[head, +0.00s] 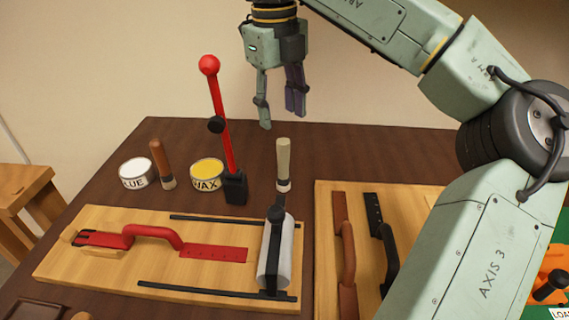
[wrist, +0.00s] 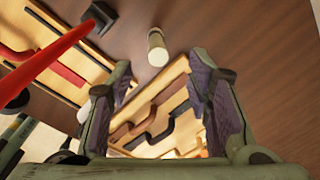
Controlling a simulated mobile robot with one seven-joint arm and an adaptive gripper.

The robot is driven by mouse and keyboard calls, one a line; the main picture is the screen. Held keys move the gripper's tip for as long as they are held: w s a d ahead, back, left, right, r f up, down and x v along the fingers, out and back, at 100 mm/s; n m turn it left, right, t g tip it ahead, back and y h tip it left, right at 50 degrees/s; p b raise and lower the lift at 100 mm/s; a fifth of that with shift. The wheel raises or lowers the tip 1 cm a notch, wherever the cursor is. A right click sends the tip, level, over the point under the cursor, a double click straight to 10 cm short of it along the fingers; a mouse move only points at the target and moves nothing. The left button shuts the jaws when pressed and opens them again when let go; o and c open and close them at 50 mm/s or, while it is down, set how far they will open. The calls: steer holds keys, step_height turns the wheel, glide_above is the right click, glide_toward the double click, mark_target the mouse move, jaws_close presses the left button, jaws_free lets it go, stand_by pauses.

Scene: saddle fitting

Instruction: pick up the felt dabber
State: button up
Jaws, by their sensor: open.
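Two short-handled tools stand upright on the dark table; which one is the felt dabber is not certain. One has a pale cream handle (head: 283,157) with a dark band near its foot, and it stands right of the red lever. The other has a brown handle (head: 161,160) and stands between the two tins. My gripper (head: 281,118) is open and empty, pointing down above the table. In the head view it appears just above the pale tool. In the wrist view the pale tool's round top (wrist: 157,47) shows beyond the fingertips (wrist: 163,68), apart from them.
A red lever (head: 222,125) with a ball top rises left of the pale tool. Glue (head: 136,173) and wax (head: 207,175) tins stand further left. A wooden board (head: 110,275) carries a red strap and white roller (head: 284,255). Another board (head: 325,200) holds more straps.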

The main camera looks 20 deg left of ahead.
mark_target(283, 141)
steer(key=f+p, duration=0.1)
steer(key=f, duration=0.8)
steer(key=shift+d+f+p, duration=0.2)
steer(key=shift+f+p, duration=0.05)
steer(key=shift+p, duration=0.15)
jaws_close()
